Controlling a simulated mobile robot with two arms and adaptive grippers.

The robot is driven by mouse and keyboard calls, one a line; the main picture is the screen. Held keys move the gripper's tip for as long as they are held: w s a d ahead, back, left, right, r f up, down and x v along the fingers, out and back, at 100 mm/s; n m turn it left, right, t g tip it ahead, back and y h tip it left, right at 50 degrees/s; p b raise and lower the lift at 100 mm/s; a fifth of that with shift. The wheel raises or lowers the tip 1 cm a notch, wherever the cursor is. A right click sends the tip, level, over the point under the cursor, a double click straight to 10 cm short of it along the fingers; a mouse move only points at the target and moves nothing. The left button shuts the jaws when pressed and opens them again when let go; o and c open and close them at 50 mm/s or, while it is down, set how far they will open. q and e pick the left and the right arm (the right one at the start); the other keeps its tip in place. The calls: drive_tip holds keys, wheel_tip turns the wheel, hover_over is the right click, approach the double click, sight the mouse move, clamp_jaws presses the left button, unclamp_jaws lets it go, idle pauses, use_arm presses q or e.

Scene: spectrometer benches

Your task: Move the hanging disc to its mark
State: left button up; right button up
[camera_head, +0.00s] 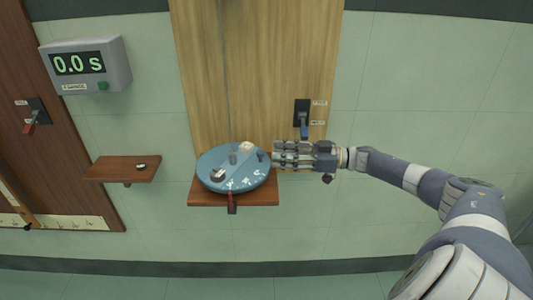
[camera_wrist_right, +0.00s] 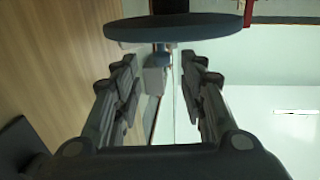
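The blue disc (camera_head: 212,161) sits at the wooden panel, over a small shelf, with a thin dark line running up the panel above it. Small pieces and white markings show on its face. In the right wrist view the disc (camera_wrist_right: 187,30) is seen edge-on, beyond the fingertips. My right gripper (camera_head: 276,155) is at the disc's right edge; contact cannot be told. Its fingers (camera_wrist_right: 160,62) stand apart in the wrist view, with nothing clearly clamped between them. I cannot clearly identify the mark. My left gripper is not in view.
A red-handled part (camera_head: 232,203) sticks out below the disc at the shelf (camera_head: 262,199). A blue-handled switch (camera_head: 303,118) is above my gripper. A timer (camera_head: 88,64) reads 0.0 s.

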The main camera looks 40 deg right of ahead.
drive_tip(key=v, duration=0.6)
idle(0.4)
